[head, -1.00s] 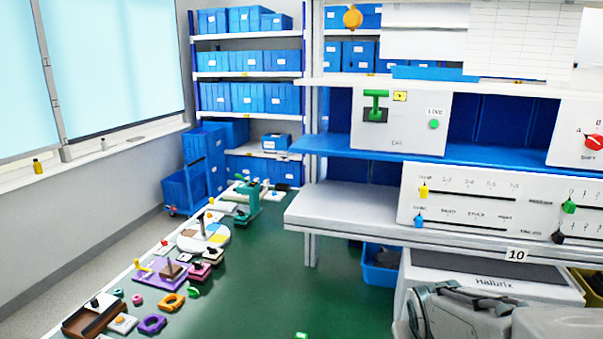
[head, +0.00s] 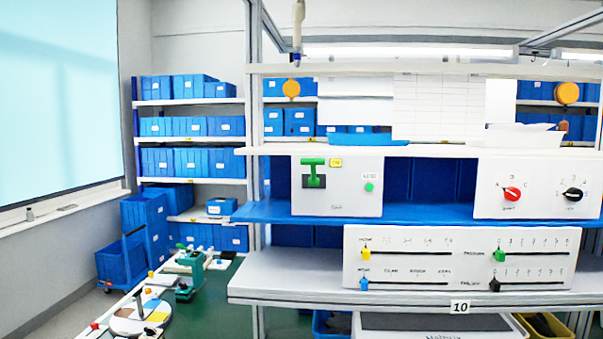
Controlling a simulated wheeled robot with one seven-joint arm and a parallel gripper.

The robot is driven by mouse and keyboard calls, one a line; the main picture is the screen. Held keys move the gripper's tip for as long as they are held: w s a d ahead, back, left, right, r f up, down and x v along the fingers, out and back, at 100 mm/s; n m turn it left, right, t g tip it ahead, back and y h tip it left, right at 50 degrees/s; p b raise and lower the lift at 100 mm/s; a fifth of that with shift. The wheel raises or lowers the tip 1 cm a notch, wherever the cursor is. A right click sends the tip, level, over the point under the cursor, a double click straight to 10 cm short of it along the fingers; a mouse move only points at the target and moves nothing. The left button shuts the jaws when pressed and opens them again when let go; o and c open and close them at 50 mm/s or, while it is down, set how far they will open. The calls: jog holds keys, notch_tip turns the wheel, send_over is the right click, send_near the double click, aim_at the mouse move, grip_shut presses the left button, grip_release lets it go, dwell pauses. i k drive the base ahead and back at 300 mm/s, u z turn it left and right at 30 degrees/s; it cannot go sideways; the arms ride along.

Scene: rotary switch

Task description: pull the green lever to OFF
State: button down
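The green lever (head: 313,170) is on the front of a white box (head: 340,200) on the blue shelf, left of centre in the head view. Its T-shaped handle sits at the top of a dark slot plate, with a small yellow label (head: 336,163) beside it. A round green button or lamp (head: 369,187) is at the right on the same box. The label texts are too small to read surely. My gripper is not in view.
A white panel with slider knobs (head: 455,262) stands on the grey shelf below. A box with red and black rotary knobs (head: 540,190) is at the right. Blue bins (head: 175,160) fill racks behind. A green table (head: 220,310) with assorted items lies lower left.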

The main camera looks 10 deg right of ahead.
aim_at(314, 181)
jog(key=k, duration=1)
jog(key=u, duration=0.95)
jog(key=i, duration=0.75)
jog(key=z, duration=0.45)
jog(key=i, duration=0.7)
jog(key=z, duration=0.5)
